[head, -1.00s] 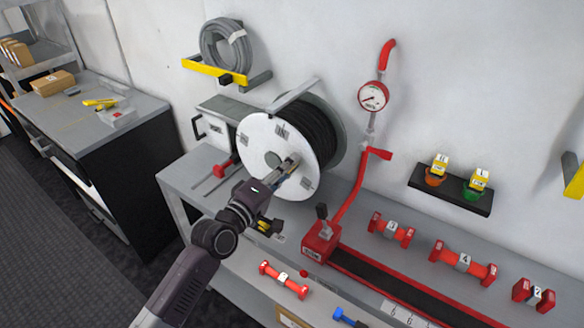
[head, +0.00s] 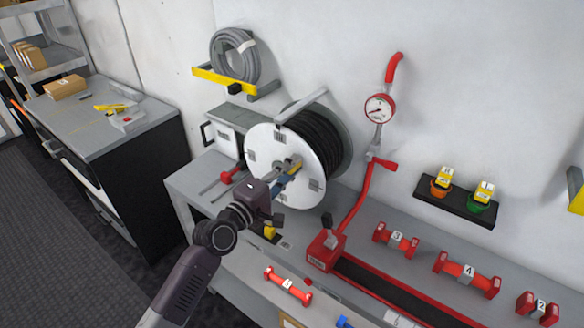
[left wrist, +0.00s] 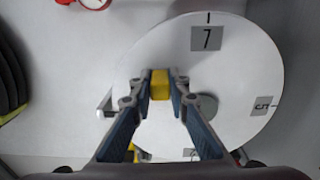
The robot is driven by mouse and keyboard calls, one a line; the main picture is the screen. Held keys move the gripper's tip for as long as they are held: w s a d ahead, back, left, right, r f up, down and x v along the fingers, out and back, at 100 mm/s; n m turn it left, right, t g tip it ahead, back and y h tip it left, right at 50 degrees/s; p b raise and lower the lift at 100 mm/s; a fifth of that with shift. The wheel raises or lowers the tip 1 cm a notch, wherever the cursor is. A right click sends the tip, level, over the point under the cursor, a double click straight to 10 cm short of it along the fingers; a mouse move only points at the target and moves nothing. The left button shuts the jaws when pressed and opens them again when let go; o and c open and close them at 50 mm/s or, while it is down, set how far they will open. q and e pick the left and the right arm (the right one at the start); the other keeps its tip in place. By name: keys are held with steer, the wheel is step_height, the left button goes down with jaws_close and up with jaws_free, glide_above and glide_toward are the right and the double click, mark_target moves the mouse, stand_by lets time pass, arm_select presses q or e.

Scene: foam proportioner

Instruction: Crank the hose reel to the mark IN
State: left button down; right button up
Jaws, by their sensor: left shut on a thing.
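The hose reel (head: 262,180) has a white disc on its near side and black hose wound behind it. It stands on the grey bench by the wall. My left gripper (head: 290,166) is at the disc's face, near its middle. In the left wrist view its blue-padded fingers (left wrist: 160,86) are shut on a yellow crank handle (left wrist: 160,82) in front of the white disc (left wrist: 245,75). The disc carries a label reading 7 (left wrist: 207,38) and another at right that looks like 5. I cannot read a mark IN. My right gripper is not in view.
A red gauge (head: 380,108) and red pipe stand right of the reel. Red dumbbell-shaped pieces (head: 467,272) lie on the bench. A coiled grey hose (head: 234,55) hangs above on a yellow bracket (head: 222,78). A black shelf (head: 455,202) with yellow-topped items is at right.

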arm_select(q)
steer(key=c, duration=1.8)
jaws_free()
steer(key=shift+a, duration=0.1)
steer(key=shift+c, duration=0.2)
steer(key=v, duration=1.2)
